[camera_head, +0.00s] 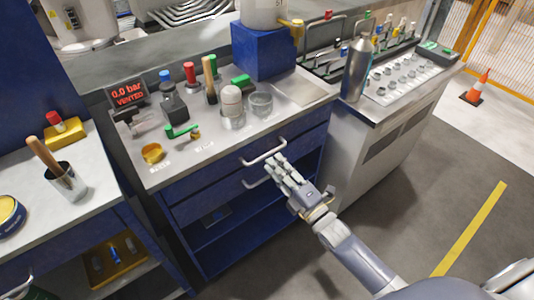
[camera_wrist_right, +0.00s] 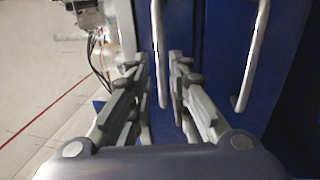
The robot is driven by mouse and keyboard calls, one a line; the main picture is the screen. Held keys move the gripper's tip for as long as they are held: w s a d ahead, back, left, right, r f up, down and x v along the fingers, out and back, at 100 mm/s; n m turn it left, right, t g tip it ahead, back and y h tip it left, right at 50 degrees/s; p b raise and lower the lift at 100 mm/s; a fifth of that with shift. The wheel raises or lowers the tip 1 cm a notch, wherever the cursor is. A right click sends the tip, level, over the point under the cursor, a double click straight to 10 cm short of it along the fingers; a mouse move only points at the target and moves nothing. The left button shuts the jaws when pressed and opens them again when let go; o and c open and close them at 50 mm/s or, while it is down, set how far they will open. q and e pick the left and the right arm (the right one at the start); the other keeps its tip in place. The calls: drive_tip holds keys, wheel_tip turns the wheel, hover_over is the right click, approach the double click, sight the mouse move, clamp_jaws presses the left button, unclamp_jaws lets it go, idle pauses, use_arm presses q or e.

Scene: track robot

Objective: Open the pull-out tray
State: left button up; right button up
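The blue cabinet front (camera_head: 215,172) under the grey worktop has two metal bar handles, an upper one (camera_head: 262,152) and a lower one (camera_head: 262,180). Which front is the pull-out tray I cannot tell; both look closed. My right gripper (camera_head: 277,163) is at the right end of the handles. In the right wrist view the right gripper (camera_wrist_right: 160,62) is open, with one bar handle (camera_wrist_right: 157,40) showing in the gap between its fingers; I cannot tell if they touch it. The other handle (camera_wrist_right: 252,55) is outside the fingers, to the right. My left gripper is not in view.
The worktop carries a pressure display (camera_head: 129,93), a jar (camera_head: 232,101) and a blue box (camera_head: 262,50). An open shelf (camera_head: 225,237) lies below the handles. A white cabinet (camera_head: 375,160) stands right of the blue one. The floor at the lower right (camera_head: 405,225) is clear.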

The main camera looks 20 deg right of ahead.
sight(267, 155)
drive_tip(key=x, duration=0.5)
drive_tip(key=shift+d+f, duration=0.1)
clamp_jaws()
